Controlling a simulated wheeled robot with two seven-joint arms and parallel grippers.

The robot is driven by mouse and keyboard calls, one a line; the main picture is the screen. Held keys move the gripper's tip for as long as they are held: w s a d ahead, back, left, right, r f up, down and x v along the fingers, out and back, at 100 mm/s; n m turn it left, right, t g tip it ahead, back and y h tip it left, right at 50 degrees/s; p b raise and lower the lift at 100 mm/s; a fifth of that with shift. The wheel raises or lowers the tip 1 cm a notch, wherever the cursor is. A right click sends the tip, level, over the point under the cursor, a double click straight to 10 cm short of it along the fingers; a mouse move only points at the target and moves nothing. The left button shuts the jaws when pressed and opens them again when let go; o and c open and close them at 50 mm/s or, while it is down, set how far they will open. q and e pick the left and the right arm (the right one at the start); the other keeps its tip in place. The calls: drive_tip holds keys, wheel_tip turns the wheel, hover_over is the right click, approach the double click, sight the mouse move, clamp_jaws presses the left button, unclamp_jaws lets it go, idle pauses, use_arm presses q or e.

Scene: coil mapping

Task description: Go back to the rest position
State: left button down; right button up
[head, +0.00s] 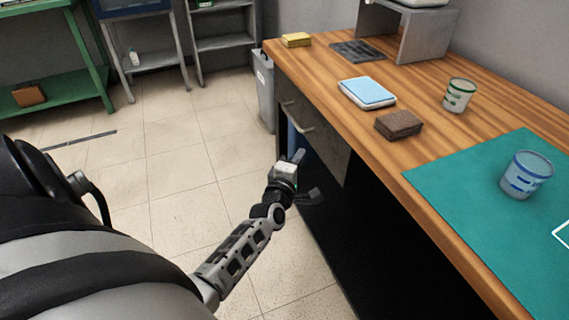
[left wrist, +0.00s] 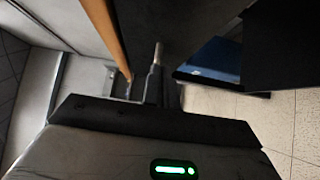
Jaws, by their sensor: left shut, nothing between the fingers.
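My left arm reaches from the bottom of the head view toward the front of the wooden workbench (head: 420,185). My left gripper (head: 298,157) is shut and empty. It is below the bench top, close in front of the drawer and the dark opening under it. I cannot tell whether it touches the bench front. In the left wrist view its thin closed fingers (left wrist: 157,55) point away from the camera, with nothing between them. My right gripper is in neither view.
On the bench are a teal mat (head: 470,190), a blue-striped cup (head: 526,176), a green-striped cup (head: 459,95), a brown block (head: 398,124) and a blue-topped pad (head: 367,92). A grey bin (head: 265,88) stands beside it. The tiled floor (head: 175,175) to the left is clear.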

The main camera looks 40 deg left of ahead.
use_arm(q)
drive_tip(key=s+d+f+m+g+h+p, duration=0.1)
drive_tip(key=s+d+m+g+h, duration=0.5)
drive_tip(key=s+d+m, duration=1.5)
drive_tip(key=d+m+h+p, duration=0.1)
drive_tip(key=m+h, duration=0.1)
drive_tip(key=h, duration=0.1)
drive_tip(key=shift+s+f+m, duration=0.15)
drive_tip(key=shift+s+m, duration=0.15)
drive_tip(key=shift+s, duration=0.1)
